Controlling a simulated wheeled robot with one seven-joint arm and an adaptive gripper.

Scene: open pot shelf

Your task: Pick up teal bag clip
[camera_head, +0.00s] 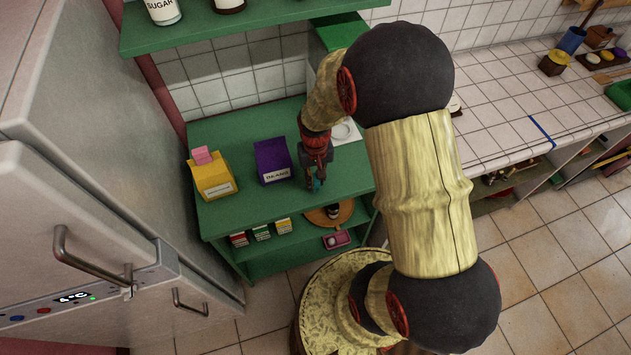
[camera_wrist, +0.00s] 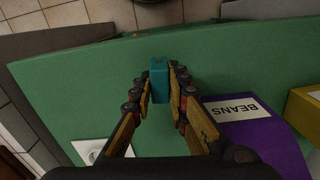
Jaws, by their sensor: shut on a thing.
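The teal bag clip (camera_wrist: 159,80) sits between the two fingers of my gripper (camera_wrist: 160,88) in the wrist view, and the fingers are closed on its sides. In the head view my gripper (camera_head: 317,180) points down over the green shelf board, with a small bit of the teal clip (camera_head: 316,184) showing at its tips. I cannot tell whether the clip touches the board or is just above it. My fingers hide part of the clip in the head view.
A purple BEANS box (camera_head: 272,160) stands just left of my gripper, with a yellow carton (camera_head: 211,179) farther left. The green shelf (camera_head: 240,214) has a lower level with small boxes. A fridge (camera_head: 90,170) stands at the left.

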